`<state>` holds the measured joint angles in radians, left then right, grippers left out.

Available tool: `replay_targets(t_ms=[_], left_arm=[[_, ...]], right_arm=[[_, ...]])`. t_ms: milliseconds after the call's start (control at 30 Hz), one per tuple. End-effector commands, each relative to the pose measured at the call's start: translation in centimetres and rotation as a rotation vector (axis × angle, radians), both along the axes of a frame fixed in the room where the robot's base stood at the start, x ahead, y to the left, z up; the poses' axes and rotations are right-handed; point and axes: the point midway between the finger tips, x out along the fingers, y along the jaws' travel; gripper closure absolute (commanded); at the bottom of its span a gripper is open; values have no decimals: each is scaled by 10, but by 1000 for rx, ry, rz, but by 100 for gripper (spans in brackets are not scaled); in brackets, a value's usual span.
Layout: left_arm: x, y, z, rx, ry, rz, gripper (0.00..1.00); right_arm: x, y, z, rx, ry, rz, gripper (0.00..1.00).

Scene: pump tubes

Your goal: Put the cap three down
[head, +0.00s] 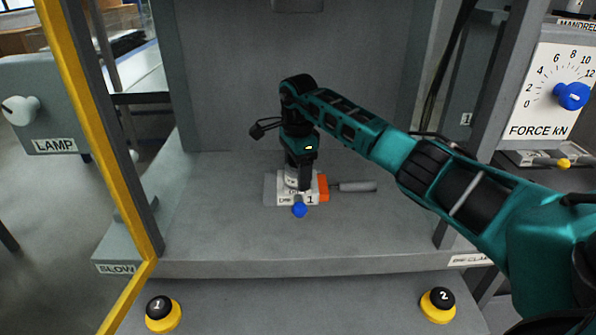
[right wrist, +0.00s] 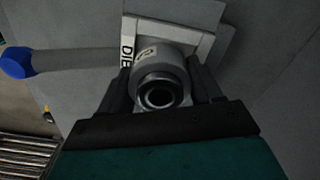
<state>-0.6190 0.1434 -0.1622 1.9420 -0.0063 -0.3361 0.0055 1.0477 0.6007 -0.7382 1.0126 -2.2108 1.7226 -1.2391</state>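A grey round cap (right wrist: 160,82) with a hollow ring on top and a small label, too blurred to read, stands at the die block in the right wrist view. In the head view it shows as a pale piece (head: 292,182) under my right gripper (head: 299,178). The die block (head: 284,199) is light grey and sits on the press table. My right gripper's two black fingers (right wrist: 162,92) lie against both sides of the cap, shut on it. Whether the cap's underside touches the die is hidden. My left gripper is not in view.
A blue-ended handle (head: 299,209) sticks out at the front of the die. An orange block (head: 323,187) and a grey rod (head: 353,187) lie at its right. Yellow guard bar (head: 72,95) is at left. Buttons 1 (head: 162,312) and 2 (head: 438,303) sit in front. The table's left side is clear.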

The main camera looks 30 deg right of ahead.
Motion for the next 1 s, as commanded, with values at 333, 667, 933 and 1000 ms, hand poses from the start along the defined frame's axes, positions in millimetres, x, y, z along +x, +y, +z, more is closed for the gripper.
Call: replay_targets(t_ms=[333,667,933,1000], left_arm=[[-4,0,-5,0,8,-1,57],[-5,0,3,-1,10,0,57],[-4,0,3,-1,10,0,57],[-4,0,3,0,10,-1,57]], right_arm=[[-5,2,-18,-2,24,-1,11],[-5,4,2,0,25,1,11],[-4,2,54,-2,17,0,11],[-4,2,64,-2,17,0,11]])
